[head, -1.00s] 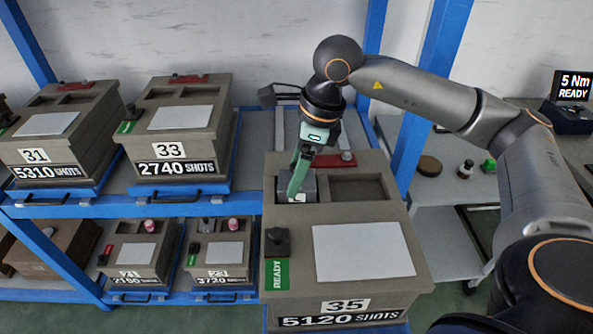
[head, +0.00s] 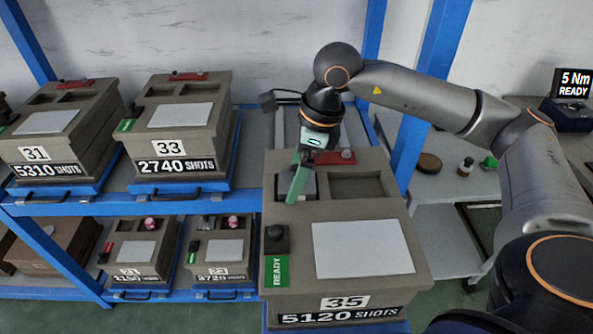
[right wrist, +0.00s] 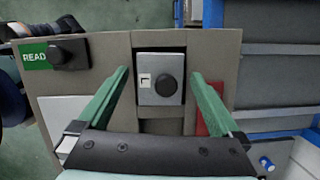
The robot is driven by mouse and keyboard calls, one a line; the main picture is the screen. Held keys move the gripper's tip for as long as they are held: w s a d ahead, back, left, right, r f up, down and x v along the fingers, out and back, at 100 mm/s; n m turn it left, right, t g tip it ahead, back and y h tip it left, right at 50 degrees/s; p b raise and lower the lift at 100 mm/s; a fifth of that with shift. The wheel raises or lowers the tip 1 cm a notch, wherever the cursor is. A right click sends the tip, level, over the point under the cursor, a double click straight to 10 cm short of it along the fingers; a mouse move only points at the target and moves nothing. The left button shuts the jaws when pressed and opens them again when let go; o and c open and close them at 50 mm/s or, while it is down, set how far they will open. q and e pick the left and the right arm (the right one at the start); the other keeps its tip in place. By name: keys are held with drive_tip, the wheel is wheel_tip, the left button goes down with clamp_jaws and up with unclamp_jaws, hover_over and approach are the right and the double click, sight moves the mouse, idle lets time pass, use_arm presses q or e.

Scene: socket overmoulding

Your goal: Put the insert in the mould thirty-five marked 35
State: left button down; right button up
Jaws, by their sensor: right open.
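The mould marked 35 (head: 345,285) stands in front of me, with a green READY plate. The insert is a grey block with a round black knob (right wrist: 161,82). It sits in the left of the mould's two top pockets; in the head view it is partly hidden behind a finger (head: 309,184). My right gripper (right wrist: 160,80) is open, with its green fingers on either side of the insert and gaps between. In the head view my right gripper (head: 299,178) reaches down at this pocket. I cannot tell whether the insert is fully seated. My left gripper is not in view.
The right pocket (head: 357,187) of mould 35 is empty. A red block (head: 335,157) lies at its back edge. Moulds 33 (head: 180,120) and 31 (head: 45,125) stand on the blue rack at left, with smaller moulds below. A blue post (head: 430,100) rises behind my right arm.

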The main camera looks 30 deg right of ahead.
sight(313, 182)
drive_tip(key=v, duration=1.2)
